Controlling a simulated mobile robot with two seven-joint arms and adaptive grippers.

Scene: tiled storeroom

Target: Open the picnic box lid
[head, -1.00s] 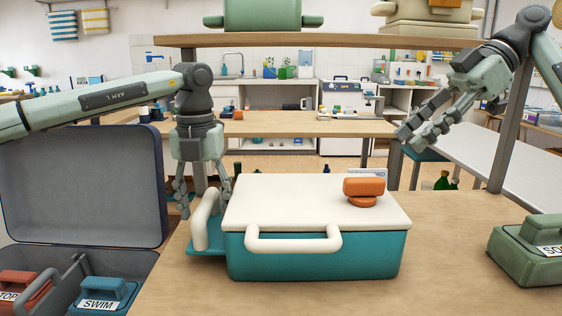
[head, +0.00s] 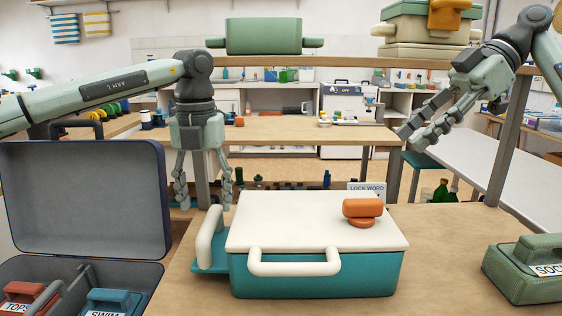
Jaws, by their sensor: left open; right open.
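The picnic box (head: 315,277) is teal and stands on the wooden table. Its cream lid (head: 290,220) lies closed on top, with an orange knob (head: 363,210) near the right end. A cream handle (head: 294,264) is on the front, and another handle (head: 209,236) stands up at the left end on a teal ledge. My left gripper (head: 203,200) points down with fingers apart, empty, just above and behind the left-end handle. My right gripper (head: 412,135) is open and empty, raised in the air to the right, well above the lid.
A card reading "LOCK WORD" (head: 367,187) stands behind the box. An open dark suitcase (head: 85,200) with labelled bundles is at left. A green bundle (head: 520,272) sits at right. A shelf (head: 340,62) with containers crosses behind. The table between box and green bundle is clear.

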